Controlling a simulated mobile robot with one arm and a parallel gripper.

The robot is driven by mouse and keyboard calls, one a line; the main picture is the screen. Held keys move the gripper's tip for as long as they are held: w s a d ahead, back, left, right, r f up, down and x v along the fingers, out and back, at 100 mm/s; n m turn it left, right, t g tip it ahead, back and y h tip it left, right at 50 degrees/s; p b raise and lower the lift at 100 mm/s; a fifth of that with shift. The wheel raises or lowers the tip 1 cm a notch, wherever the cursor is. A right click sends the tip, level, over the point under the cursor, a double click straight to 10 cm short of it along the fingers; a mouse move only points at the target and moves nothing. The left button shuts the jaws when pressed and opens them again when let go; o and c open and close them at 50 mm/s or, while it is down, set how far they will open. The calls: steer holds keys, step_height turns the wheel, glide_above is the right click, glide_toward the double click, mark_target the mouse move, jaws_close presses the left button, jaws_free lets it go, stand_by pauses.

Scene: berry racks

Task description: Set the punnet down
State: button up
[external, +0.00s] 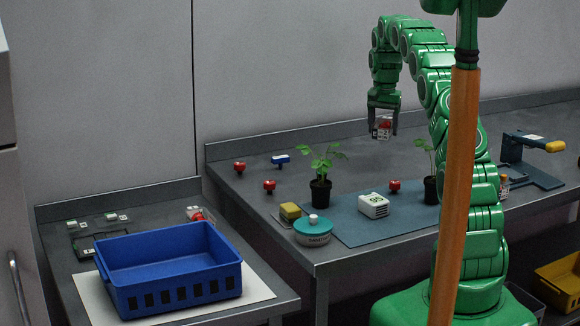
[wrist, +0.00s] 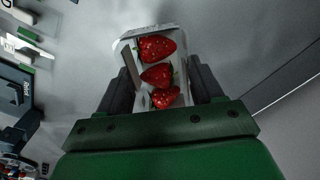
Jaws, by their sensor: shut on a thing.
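My gripper (external: 383,124) is shut on a small clear punnet (external: 382,130) and holds it in the air above the back part of the right-hand bench. In the wrist view the punnet (wrist: 130,60) sits between the two dark fingers of my gripper (wrist: 162,90), with red strawberries (wrist: 158,73) inside. Another punnet (external: 198,214) with red fruit stands on the lower left bench behind the blue crate. The bench surface right below the held punnet is partly hidden from the wrist view.
A blue crate (external: 118,296) stands on a white sheet on the left bench. On the right bench are two potted plants (external: 320,193), a white box (external: 374,206), a teal-lidded round tub (external: 313,239) and several red knobs (external: 269,186). The back middle of that bench is mostly clear.

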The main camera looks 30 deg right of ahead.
glide_above(373, 160)
steer(key=shift+w+d+f, duration=0.1)
steer(key=shift+f, duration=1.35)
steer(key=shift+w+d+f, duration=0.1)
steer(key=shift+f, duration=2.9)
steer(key=shift+f, duration=0.1)
steer(key=o, duration=1.1)
